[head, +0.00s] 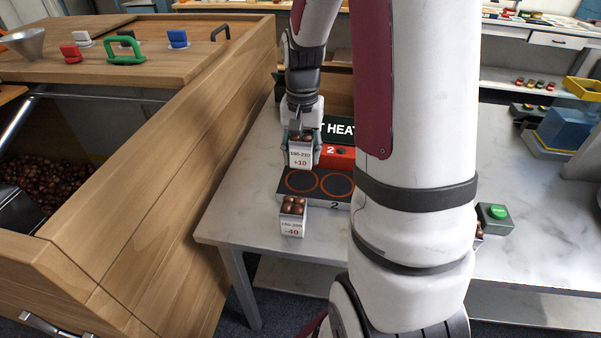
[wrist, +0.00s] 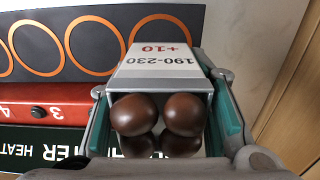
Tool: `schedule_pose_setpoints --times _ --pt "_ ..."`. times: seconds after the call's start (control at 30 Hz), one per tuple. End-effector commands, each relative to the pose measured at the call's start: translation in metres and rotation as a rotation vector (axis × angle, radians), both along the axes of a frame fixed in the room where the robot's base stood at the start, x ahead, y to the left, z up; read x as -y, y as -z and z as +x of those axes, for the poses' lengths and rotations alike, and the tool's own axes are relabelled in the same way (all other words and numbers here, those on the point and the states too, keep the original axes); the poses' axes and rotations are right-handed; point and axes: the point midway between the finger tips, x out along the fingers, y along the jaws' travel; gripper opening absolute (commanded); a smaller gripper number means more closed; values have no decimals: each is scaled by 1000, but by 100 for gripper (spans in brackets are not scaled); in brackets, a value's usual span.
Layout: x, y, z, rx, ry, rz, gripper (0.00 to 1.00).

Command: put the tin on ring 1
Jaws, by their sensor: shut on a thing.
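My gripper (head: 303,142) is shut on a white tin (head: 301,156) labelled +10, and holds it upright over or just behind the back left of the black ring plate (head: 318,192). In the wrist view the tin (wrist: 158,62) sits between the teal finger pads, with brown chestnuts in its open top. Its height above the plate is hard to tell. The leftmost ring (head: 300,192) in the head view looks empty; its number is not visible. The second ring (head: 337,195), numbered 2, also looks empty. The wrist view shows several orange rings (wrist: 95,72) beside the tin.
Another chestnut tin (head: 292,228), labelled -40, stands in front of the plate's left end. A red panel (head: 338,163) and a dark green heater sign (head: 339,130) stand behind the plate. The wooden bin (head: 190,160) is left. My arm hides the plate's right part.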

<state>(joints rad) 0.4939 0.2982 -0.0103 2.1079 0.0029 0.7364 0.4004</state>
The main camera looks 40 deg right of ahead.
Motion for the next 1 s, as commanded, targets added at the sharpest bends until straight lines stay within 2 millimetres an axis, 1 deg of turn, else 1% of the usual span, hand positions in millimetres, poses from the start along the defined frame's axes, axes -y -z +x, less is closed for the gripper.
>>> schedule_pose_setpoints --times 0.03,0.1,0.27,0.5,0.77,0.9,0.93,1.0 --pt "0 9 0 -2 1 1 12" --pt "0 16 0 -2 1 1 12" --pt "0 26 0 0 2 0 12" --pt "0 57 0 -3 3 2 12" --pt "0 57 0 1 2 0 12" --pt "0 61 0 1 2 -1 12" --pt "0 61 0 1 2 0 50" --pt "0 60 0 1 2 0 63"
